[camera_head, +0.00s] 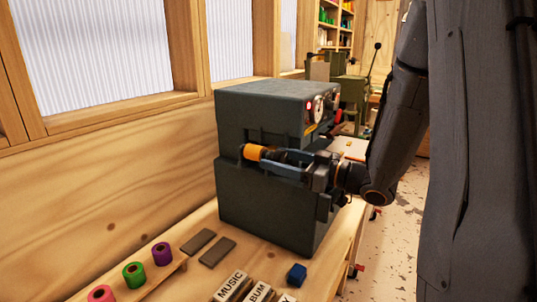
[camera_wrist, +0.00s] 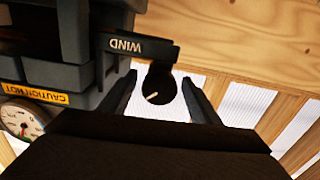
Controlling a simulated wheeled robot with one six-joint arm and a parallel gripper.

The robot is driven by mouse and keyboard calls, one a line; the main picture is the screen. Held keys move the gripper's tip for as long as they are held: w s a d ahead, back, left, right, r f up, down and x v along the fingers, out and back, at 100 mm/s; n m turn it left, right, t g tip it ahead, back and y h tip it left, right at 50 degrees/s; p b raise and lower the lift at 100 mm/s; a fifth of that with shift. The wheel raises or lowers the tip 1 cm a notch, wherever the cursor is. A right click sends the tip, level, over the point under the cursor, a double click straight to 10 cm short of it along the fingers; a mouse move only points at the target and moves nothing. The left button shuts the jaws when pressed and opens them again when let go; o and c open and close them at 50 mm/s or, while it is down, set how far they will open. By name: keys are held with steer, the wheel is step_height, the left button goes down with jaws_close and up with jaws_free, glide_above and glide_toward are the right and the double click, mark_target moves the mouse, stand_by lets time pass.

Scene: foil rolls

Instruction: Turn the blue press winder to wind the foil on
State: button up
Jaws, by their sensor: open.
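The press (camera_head: 265,205) is a dark blue-grey box on the bench in the head view. An orange roll (camera_head: 254,152) shows in the slot on its side. My gripper (camera_head: 270,160) is at that slot, with its fingers pointing left. In the wrist view, the winder, a round black knob (camera_wrist: 160,92) with a pale pointer line, sits below a dark plate marked WIND (camera_wrist: 127,46). My open gripper (camera_wrist: 158,80) has one finger on each side of the knob, with gaps visible. Whether either finger touches it, I cannot tell.
Pink, green (camera_head: 133,274) and purple (camera_head: 162,254) rolls stand at the front left. Flat grey pieces (camera_head: 217,252), lettered blocks (camera_head: 232,286) and a small blue block (camera_head: 297,274) lie in front of the press. A gauge (camera_wrist: 20,120) shows in the wrist view.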

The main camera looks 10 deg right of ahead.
steer(key=shift+p+x, duration=0.35)
steer(key=shift+x, duration=1.4)
steer(key=c, duration=1)
steer(key=o, duration=1)
steer(key=shift+d, duration=0.1)
steer(key=shift+b+v, duration=0.9)
steer(key=shift+v, duration=2.9)
